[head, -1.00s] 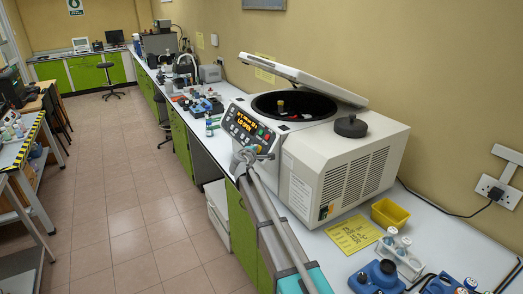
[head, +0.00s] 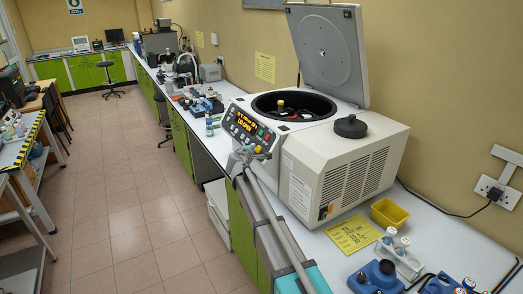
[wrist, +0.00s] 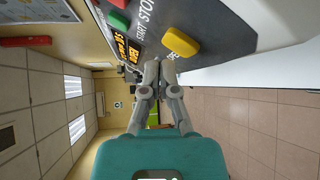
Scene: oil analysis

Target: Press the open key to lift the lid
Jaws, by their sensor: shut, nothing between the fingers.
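The centrifuge (head: 335,160) stands on the bench with its lid (head: 328,50) raised nearly upright and its dark bowl (head: 312,106) exposed. The front panel has an orange-lit display (head: 244,122) that seems to read lid open. In the wrist view the panel carries a yellow key (wrist: 180,41), a red key (wrist: 117,21) and a green key (wrist: 119,4). A label beside the yellow key is partly hidden by my fingers. My gripper (head: 246,154) is shut and empty in front of the panel. In the wrist view its fingertips (wrist: 160,66) lie close to the yellow key; contact cannot be told.
A black round knob-like part (head: 350,126) rests on the centrifuge top. A yellow tray (head: 389,212), a yellow sheet (head: 353,235) and blue-and-white lab items (head: 378,277) lie on the bench at right. Vials and equipment (head: 200,102) stand beyond.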

